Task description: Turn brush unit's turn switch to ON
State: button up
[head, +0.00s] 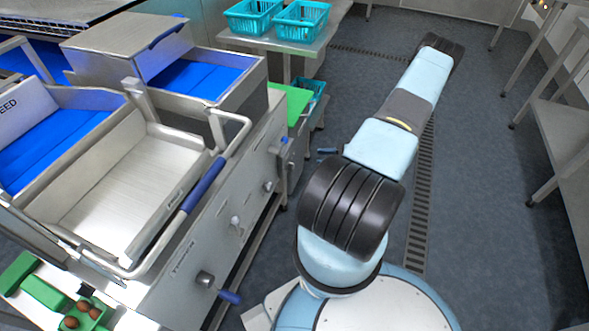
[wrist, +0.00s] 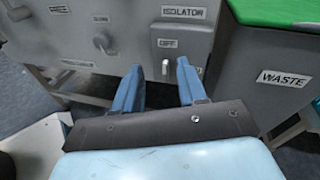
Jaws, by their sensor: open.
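The machine's grey side panel (head: 220,235) carries several controls in the head view. In the wrist view a round grey knob (wrist: 103,42) is on the panel at left, with small labels too blurred to read. Right of it is a grey box (wrist: 197,42) labelled ISOLATOR, with a small OFF plate and a short pale lever (wrist: 165,68) pointing roughly up and down. I cannot tell which control is the brush unit's turn switch. My gripper (wrist: 158,68) is open, its two blue fingers pointing at the isolator box. The lever shows between the fingertips; contact cannot be told.
A green-topped bin marked WASTE (wrist: 285,78) stands right of the isolator box. In the head view, a steel tray (head: 125,180) with a blue-gripped handle (head: 203,185) is on the machine. Teal baskets (head: 250,17) stand on a rear table. Floor behind my arm is clear.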

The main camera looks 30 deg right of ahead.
aim_at(293, 168)
jog(key=s+f+m+t+h, duration=0.25)
jog(key=f+m+t, duration=0.2)
jog(key=f, duration=0.45)
jog(key=a+x, duration=0.1)
jog(key=x, duration=1.2)
jog(key=shift+s+a, duration=0.15)
jog(key=shift+s, duration=0.15)
jog(key=shift+g+y, duration=0.25)
jog(key=shift+c, duration=0.4)
grip_shut()
jog(key=shift+a, duration=0.25)
jog(key=shift+d, duration=0.1)
